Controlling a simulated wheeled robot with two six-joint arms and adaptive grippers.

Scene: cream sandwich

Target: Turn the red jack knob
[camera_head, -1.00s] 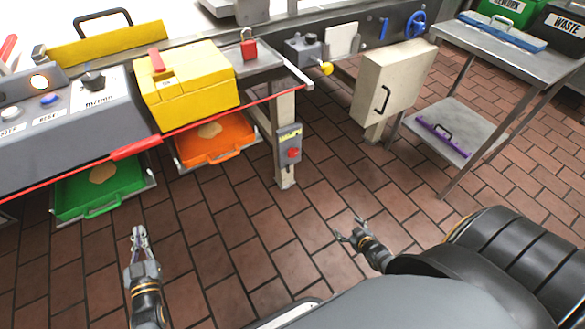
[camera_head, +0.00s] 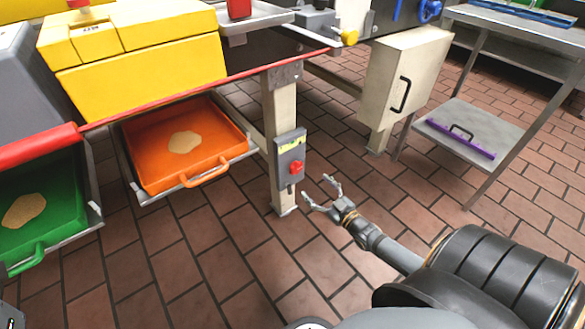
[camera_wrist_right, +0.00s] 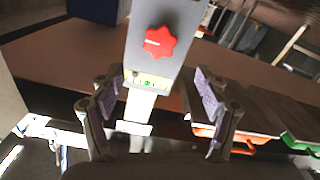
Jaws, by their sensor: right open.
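The red jack knob (camera_head: 296,167) sits on the front of a small grey box (camera_head: 284,185) with a yellow-green label, fixed to a cream table leg (camera_head: 280,110). In the right wrist view the star-shaped knob (camera_wrist_right: 160,42) is upper centre, ahead of the fingers. My right gripper (camera_head: 321,189) is open and empty, to the right of the box and slightly below the knob, its fingers pointing towards it. In the right wrist view the gripper (camera_wrist_right: 158,88) has its fingers spread on either side of the box's label end, not touching the knob. The left gripper's fingers are not seen.
An orange drawer (camera_head: 205,180) and a green drawer (camera_head: 60,190) stick out left of the leg. A cream cabinet (camera_head: 400,80) with a black handle is right of it, beside a metal shelf table (camera_head: 480,120). Brick floor is open around the leg.

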